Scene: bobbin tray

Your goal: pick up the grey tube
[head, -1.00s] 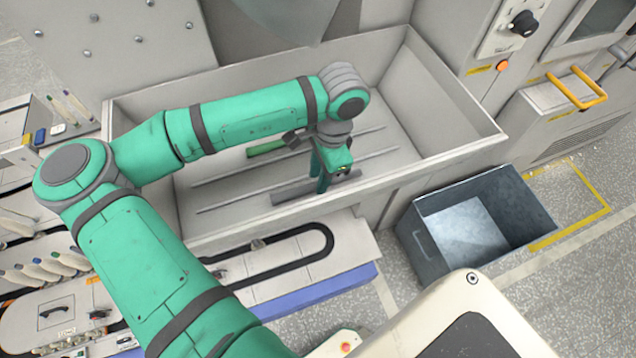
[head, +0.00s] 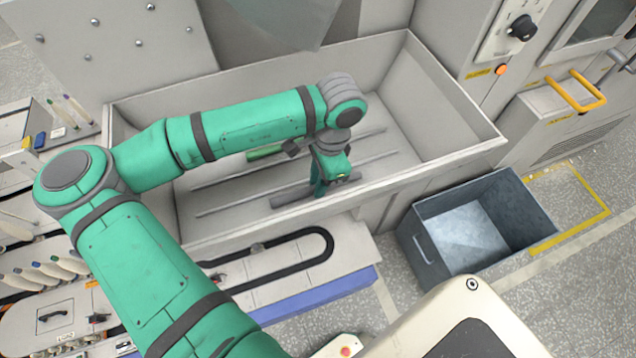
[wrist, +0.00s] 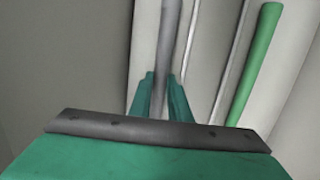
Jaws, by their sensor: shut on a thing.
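The grey tube (head: 290,197) lies near the front wall of the large pale tray (head: 455,135). In the wrist view the grey tube (wrist: 170,25) runs away from me between the fingers. My gripper (head: 319,188) reaches down into the tray with its fingers around the tube's middle. In the wrist view my gripper (wrist: 161,85) is shut on the tube. The fingers hide part of it. I cannot tell whether the tube is clear of the tray floor.
A green tube (head: 264,153) lies further back in the tray; it also shows in the wrist view (wrist: 257,60). Thin ridges run along the tray floor. A dark open bin (head: 425,245) stands right of the tray. A track-topped bench is in front.

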